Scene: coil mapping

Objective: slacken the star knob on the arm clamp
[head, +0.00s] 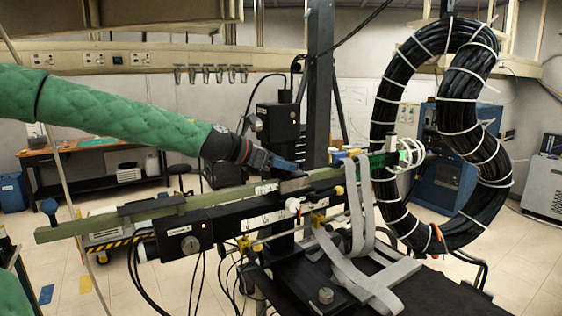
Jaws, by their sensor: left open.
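A long olive-green bar (90,222) lies along a black rail unit (225,223) on a dark stand. I cannot make out a star shape on any knob. A small white knob-like part (293,205) sits on the front of the rail, a round silver knob (190,244) is on its left block, and a dark blue knob (49,207) is near the bar's left end. My left gripper (287,168) comes in from the left, just above the middle of the bar, open, with nothing visible between its fingers. Whether it touches anything is unclear. My right gripper is out of view.
A thick black cable coil (385,150) with white ties hangs to the right of the bar. Grey straps (355,270) drape over the stand beside another silver knob (325,296). A dark upright column (320,70) stands behind the rail. Loose cables hang below.

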